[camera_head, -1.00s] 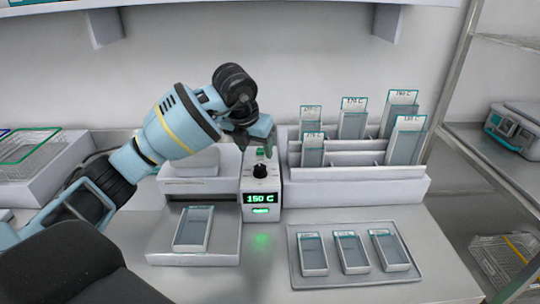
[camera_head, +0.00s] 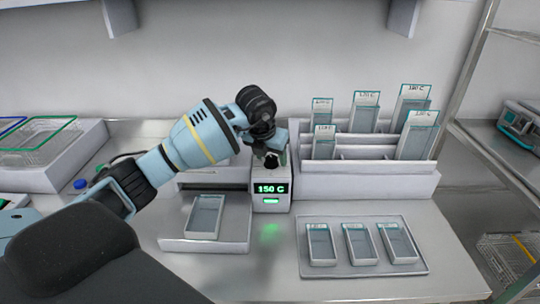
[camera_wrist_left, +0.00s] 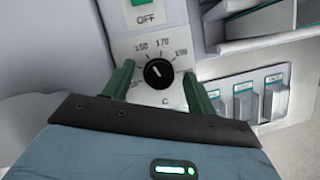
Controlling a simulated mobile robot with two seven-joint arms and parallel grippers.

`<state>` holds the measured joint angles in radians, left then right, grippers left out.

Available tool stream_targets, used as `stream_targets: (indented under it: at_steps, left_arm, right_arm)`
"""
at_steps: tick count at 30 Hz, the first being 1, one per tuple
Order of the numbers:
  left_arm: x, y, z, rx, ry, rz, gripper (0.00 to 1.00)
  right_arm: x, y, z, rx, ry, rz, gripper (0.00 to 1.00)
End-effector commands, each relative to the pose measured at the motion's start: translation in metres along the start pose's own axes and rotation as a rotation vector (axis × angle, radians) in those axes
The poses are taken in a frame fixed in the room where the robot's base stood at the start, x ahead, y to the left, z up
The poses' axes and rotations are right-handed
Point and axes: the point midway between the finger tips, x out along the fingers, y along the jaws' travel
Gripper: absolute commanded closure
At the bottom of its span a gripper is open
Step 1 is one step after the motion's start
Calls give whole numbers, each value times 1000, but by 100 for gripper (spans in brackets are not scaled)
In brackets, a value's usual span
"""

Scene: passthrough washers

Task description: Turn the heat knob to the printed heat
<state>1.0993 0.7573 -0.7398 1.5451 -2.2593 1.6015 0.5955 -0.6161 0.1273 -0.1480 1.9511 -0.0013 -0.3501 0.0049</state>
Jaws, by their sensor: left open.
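The black heat knob (camera_wrist_left: 158,73) sits on the white dial face, with 150, 170 and 190 printed around it. Its white mark points to the upper left, toward 150. The white heater unit's display (camera_head: 271,188) reads 150 C in green. My left gripper (camera_wrist_left: 158,88) is open, with one green finger on each side of the knob and a visible gap to it. In the head view the left gripper (camera_head: 272,153) is down at the top of the unit, partly covering the knob (camera_head: 271,161). My right gripper is not in view.
A white tray holding a slide-like pack (camera_head: 205,216) lies left of the display. A rack (camera_head: 365,185) with several temperature-labelled packs stands at the right. A tray (camera_head: 412,268) with three packs lies in front of it. A green button above an OFF label (camera_wrist_left: 146,19) is beyond the knob.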

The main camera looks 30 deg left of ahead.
Motion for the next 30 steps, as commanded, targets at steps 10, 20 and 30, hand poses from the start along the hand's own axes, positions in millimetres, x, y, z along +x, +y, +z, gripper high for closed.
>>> stream_targets:
  at_steps: [10, 20, 30]
  left_arm:
    - [0, 0, 0, 0, 1, 0, 64]
    - [0, 0, 0, 6, 1, -3, 87]
    - [0, 2, 0, 127, 1, -53, 87]
  right_arm:
    - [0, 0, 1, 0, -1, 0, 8]
    - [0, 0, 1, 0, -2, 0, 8]
    - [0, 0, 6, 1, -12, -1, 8]
